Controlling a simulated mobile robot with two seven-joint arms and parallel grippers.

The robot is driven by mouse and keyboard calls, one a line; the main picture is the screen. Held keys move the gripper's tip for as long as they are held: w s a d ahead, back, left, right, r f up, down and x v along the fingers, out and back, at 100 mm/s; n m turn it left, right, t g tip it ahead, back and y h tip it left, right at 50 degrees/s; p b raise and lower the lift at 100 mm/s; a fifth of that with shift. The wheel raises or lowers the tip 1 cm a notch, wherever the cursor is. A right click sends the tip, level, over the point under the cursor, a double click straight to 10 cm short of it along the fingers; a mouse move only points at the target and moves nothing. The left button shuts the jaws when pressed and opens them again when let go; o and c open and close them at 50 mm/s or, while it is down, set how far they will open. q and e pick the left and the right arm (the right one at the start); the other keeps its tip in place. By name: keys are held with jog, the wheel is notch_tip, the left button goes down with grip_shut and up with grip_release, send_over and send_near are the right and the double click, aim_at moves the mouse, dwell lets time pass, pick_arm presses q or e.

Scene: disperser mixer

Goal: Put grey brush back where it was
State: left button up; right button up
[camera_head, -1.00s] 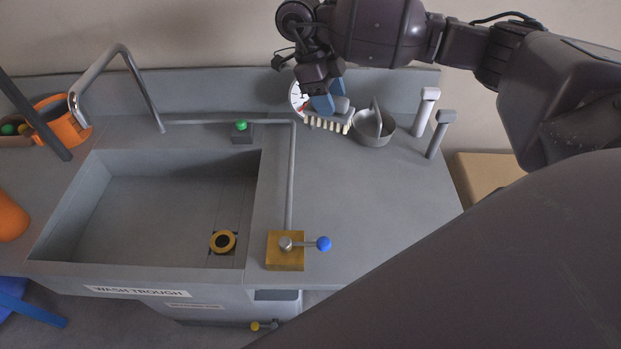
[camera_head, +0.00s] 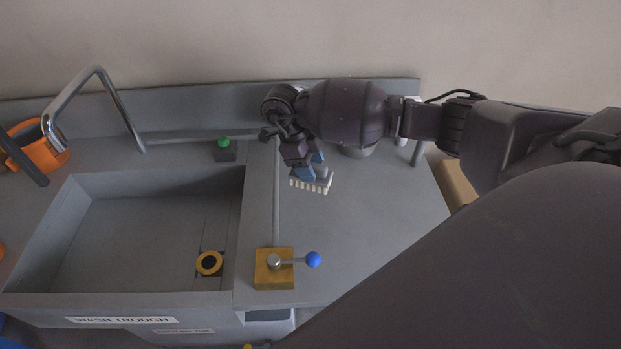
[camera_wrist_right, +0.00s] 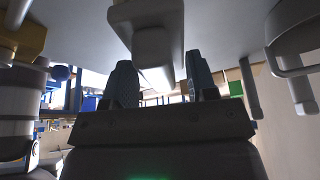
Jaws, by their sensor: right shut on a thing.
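The grey brush with cream bristles (camera_head: 311,186) is in my right gripper (camera_head: 308,168), held above the grey worktop to the right of the sink, bristles down. The blue-tipped fingers are shut on it. In the right wrist view the brush's grey body (camera_wrist_right: 150,25) extends between and beyond the two fingers (camera_wrist_right: 160,85). A grey bowl (camera_head: 357,153) stands behind, mostly hidden by my right arm. A grey T-topped post (camera_head: 417,153) is to its right, partly hidden. My left gripper is not in view.
The wash trough (camera_head: 140,230) lies to the left. A yellow block with a blue-knobbed lever (camera_head: 274,270) stands at the front. A green button (camera_head: 224,148) and a tap (camera_head: 120,105) are at the back. The worktop right of the trough (camera_head: 360,220) is clear.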

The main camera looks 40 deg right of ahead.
jog(key=shift+f, duration=2.4)
jog(key=shift+f+b, duration=0.2)
jog(key=shift+b, duration=0.1)
jog(key=o, duration=0.9)
jog(key=shift+r, duration=0.1)
jog(key=v, duration=1.2)
jog(key=shift+s+r, duration=0.15)
jog(key=shift+r, duration=0.05)
